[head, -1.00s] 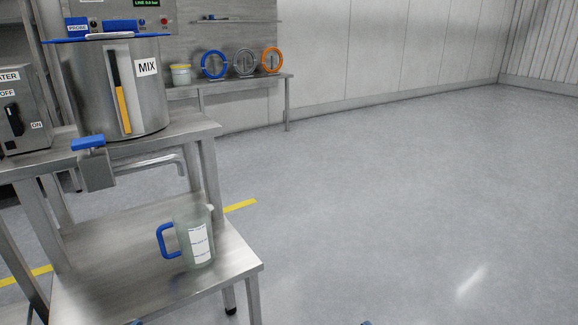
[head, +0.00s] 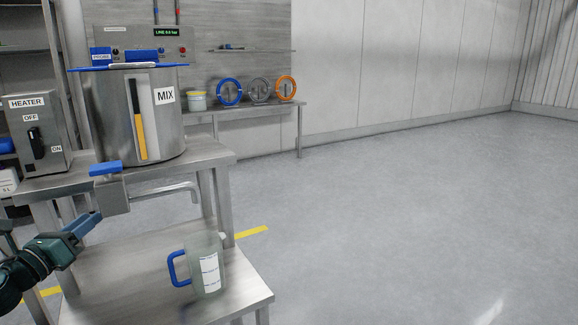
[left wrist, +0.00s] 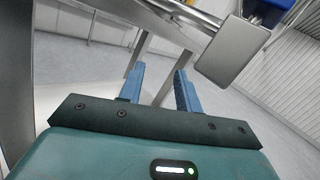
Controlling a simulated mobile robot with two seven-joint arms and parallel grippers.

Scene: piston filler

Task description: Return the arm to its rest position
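My left arm comes in at the left edge of the head view, and my left gripper (head: 90,222) is beside the steel stand, below the tank's outlet block. In the left wrist view the two blue fingers of my left gripper (left wrist: 158,85) are apart with nothing between them. The grey outlet block (left wrist: 232,50) is close by, up and to the right of the fingers in that view. My right gripper is not in view.
A steel tank (head: 112,120) labelled MIX and a heater box (head: 33,125) stand on the upper shelf. A clear jug (head: 208,262) with a blue handle stands upright on the lower shelf (head: 130,265). Open floor (head: 400,200) lies to the right.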

